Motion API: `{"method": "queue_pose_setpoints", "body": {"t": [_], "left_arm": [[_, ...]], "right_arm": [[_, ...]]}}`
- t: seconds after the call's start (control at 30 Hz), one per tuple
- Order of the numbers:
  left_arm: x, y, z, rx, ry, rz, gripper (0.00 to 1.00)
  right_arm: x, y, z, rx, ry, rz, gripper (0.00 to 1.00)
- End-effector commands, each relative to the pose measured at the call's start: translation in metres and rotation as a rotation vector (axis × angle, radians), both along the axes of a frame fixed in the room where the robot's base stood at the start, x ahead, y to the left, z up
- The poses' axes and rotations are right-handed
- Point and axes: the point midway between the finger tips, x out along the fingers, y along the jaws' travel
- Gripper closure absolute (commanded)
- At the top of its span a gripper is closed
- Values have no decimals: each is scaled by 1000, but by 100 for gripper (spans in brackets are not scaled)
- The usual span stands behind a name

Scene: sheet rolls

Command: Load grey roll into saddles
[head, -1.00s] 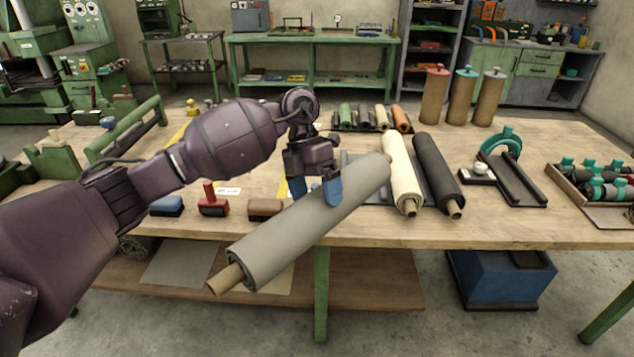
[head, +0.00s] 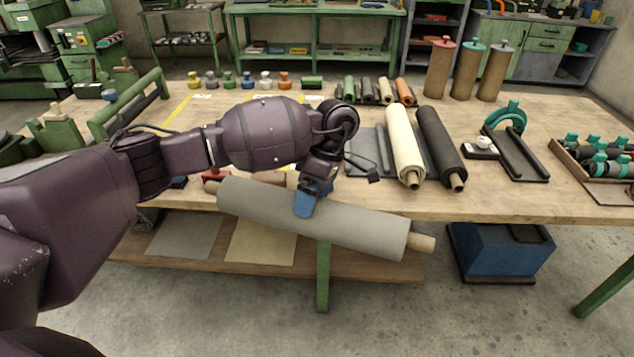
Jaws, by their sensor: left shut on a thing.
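The grey roll (head: 350,223) is a long sheet wound on a brown core, with core ends showing at both sides. My left gripper (head: 306,203) is shut on it near its middle. The roll is held along the table's front edge, its right end lower in the picture. A grey rack (head: 364,151) on the table has a bare slot at its left, beside a cream roll (head: 404,147) and a black roll (head: 440,148). I cannot tell for sure whether this rack forms the saddles. My right gripper is not in view.
A black stand with a teal clamp (head: 515,153) and a crate of teal-capped parts (head: 570,171) are on the right. Small coloured rolls (head: 368,91) lie behind the rack. A green frame (head: 134,108) stands on the left. A blue bin (head: 500,253) is under the table.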

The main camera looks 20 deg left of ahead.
Motion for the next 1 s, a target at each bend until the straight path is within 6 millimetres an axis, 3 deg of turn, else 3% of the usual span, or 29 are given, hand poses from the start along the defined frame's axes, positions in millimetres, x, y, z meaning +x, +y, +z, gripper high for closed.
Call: {"method": "queue_pose_setpoints", "body": {"t": [0.57,1.0], "left_arm": [[-32,9,-54,2,-2,-786,83],[-88,18,-114,1,-2,-1423,83]], "right_arm": [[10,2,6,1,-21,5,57],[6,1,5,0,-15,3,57]]}}
